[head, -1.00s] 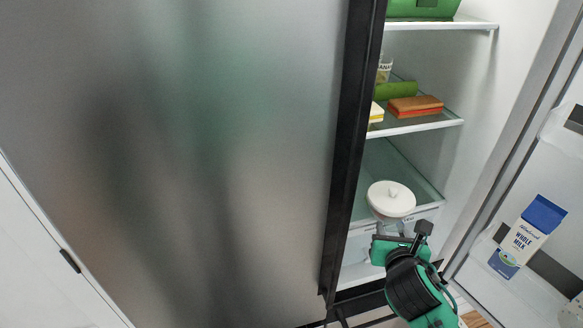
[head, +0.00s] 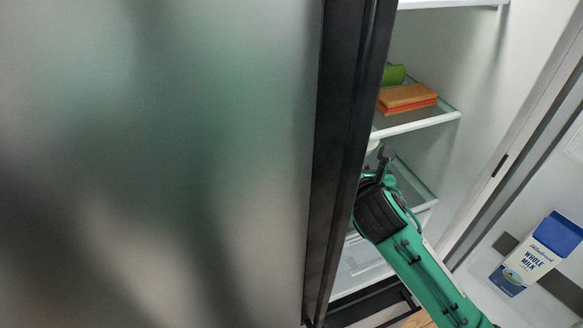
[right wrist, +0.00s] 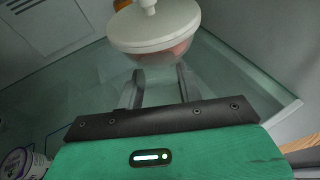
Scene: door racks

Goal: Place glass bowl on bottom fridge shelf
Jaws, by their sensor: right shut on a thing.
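The glass bowl with a white knobbed lid (right wrist: 155,28) is at the top of the right wrist view, held in front of the fingers. My right gripper (right wrist: 160,85) is shut on it. In the head view, my right gripper (head: 384,160) reaches into the fridge between the middle shelf and the low glass shelf (head: 415,185). Only a pale sliver of the bowl (head: 373,146) shows there; the door edge and gripper hide the rest. In the wrist view the glass shelf (right wrist: 245,85) lies below and behind the bowl; I cannot tell whether they touch. My left gripper is out of view.
The middle shelf (head: 425,122) holds an orange-brown block (head: 407,96) and a green item (head: 393,75). A frosted door with a dark edge (head: 340,150) stands close on the left. The open right door holds a milk carton (head: 537,254). A tub (right wrist: 20,163) is at lower left in the wrist view.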

